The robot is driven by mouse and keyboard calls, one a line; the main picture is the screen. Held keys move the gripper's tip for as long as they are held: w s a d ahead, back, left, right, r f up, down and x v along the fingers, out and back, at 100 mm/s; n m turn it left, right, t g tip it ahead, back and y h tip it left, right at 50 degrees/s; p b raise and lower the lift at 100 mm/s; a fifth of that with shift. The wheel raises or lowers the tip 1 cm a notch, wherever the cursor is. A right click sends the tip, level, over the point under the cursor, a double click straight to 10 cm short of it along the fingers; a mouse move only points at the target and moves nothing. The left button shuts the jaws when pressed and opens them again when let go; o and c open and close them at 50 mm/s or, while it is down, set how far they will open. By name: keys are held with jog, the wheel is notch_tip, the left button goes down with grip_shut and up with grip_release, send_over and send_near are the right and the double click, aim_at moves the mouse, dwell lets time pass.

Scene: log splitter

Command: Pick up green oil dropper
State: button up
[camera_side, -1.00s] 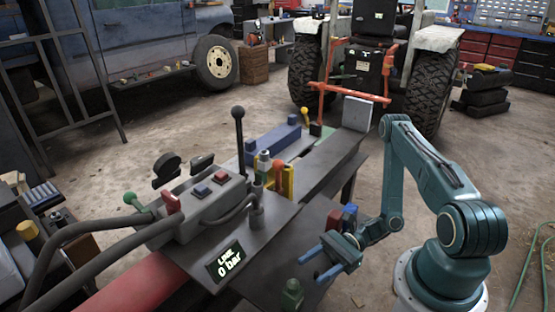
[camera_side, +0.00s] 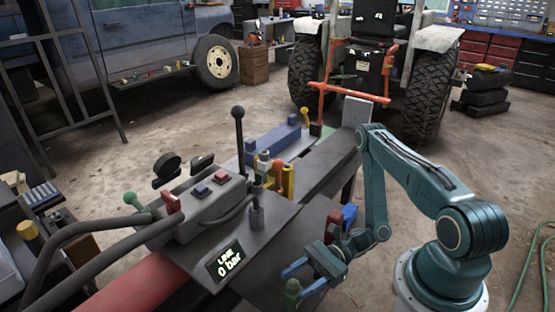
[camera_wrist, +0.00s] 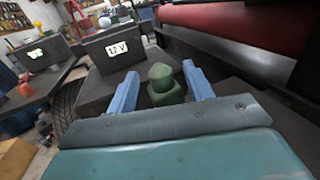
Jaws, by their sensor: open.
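The green oil dropper (camera_side: 291,291) stands upright near the front edge of the dark metal table, at the bottom of the side view. My gripper (camera_side: 300,281) is low beside it, with its blue fingers pointing left toward it. In the wrist view the dropper (camera_wrist: 161,84) sits between the two blue fingers (camera_wrist: 160,88). The gripper is open, with a gap visible on each side of the dropper. The dropper's lower part is hidden behind the gripper body in the wrist view.
A red block (camera_side: 334,218) and a blue block (camera_side: 349,215) stand on the table behind my gripper. The table (camera_side: 262,285) around the dropper looks clear.

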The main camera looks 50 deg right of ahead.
dwell(0.3)
grip_shut()
jog(key=shift+r, duration=0.1)
notch_tip(320, 180, up, 10)
dwell(0.9)
jog(key=shift+f, duration=0.3)
dwell(0.6)
jog(key=shift+f, duration=4.25)
jog(key=shift+r, duration=0.2)
